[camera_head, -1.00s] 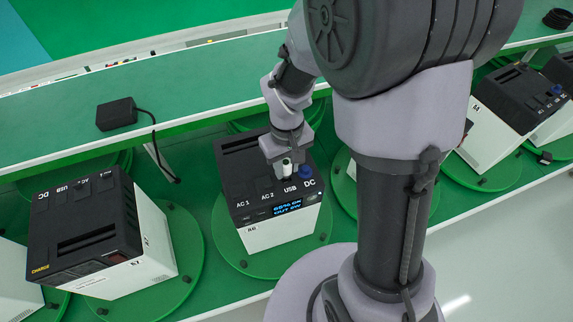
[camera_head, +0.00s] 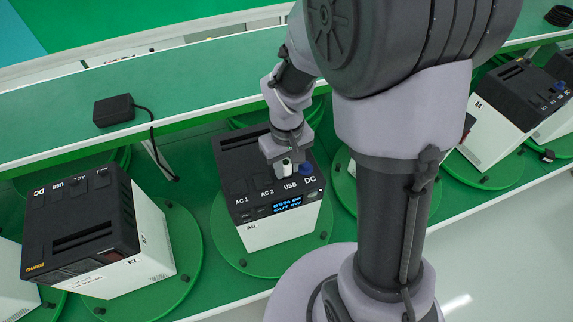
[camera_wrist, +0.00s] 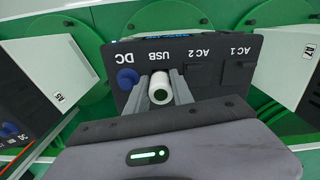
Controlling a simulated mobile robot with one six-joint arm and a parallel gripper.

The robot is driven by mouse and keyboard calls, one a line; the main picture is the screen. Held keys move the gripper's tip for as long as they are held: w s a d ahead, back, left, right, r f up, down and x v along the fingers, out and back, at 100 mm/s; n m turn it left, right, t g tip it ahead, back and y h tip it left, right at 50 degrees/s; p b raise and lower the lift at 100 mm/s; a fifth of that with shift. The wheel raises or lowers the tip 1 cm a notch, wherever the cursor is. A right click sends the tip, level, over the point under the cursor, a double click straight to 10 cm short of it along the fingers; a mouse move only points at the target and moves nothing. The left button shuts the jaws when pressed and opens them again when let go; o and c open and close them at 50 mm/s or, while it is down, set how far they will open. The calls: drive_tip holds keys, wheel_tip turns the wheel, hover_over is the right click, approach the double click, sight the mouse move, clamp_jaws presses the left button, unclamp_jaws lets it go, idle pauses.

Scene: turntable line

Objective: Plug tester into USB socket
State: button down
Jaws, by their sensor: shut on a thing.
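A black-topped power station (camera_head: 280,234) with a white lower body stands upright on a green round turntable, with AC 1, AC 2, USB and DC labels along its top. My gripper (camera_head: 288,170) is over this top, just behind the USB label. It is shut on the tester, a small white cylinder (camera_wrist: 159,88), which stands between the two grey fingers in the wrist view. The USB label (camera_wrist: 173,57) lies just beyond the tester there. The tester's lower end and the USB socket are hidden, so I cannot tell whether it is in the socket.
A blue round plug or cap (camera_wrist: 127,78) sits at DC, close beside the fingers. Other stations (camera_head: 95,225) stand on turntables to both sides. A black adapter (camera_head: 114,110) with a cable lies on the green shelf behind.

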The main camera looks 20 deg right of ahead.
drive_tip(key=shift+f+b, duration=0.4)
drive_tip(key=shift+f, duration=0.1)
drive_tip(key=c, duration=1)
unclamp_jaws()
drive_tip(key=shift+r, duration=0.1)
wheel_tip(320, 180, up, 17)
drive_tip(key=p, duration=0.2)
drive_tip(key=s+a+f+m+t+b, duration=0.1)
drive_tip(key=s+f+b, duration=0.3)
drive_tip(key=f+b, duration=0.4)
drive_tip(key=s+a+f+m+t+y+b, duration=0.1)
drive_tip(key=s+f+m+t+b, duration=0.2)
drive_tip(key=f+b, duration=0.5)
drive_tip(key=s+a+f+m+t+y+b, duration=0.1)
drive_tip(key=s+a+f+m+b, duration=0.1)
drive_tip(key=s+f+b, duration=0.3)
drive_tip(key=shift+s+f+t+b, duration=0.15)
drive_tip(key=shift+f+b, duration=0.85)
drive_tip(key=shift+b, duration=1.3)
drive_tip(key=shift+s+f+t+b, duration=0.1)
drive_tip(key=shift+f+t+b, duration=0.15)
drive_tip(key=shift+f+b, duration=1.4)
drive_tip(key=shift+r+b, duration=0.7)
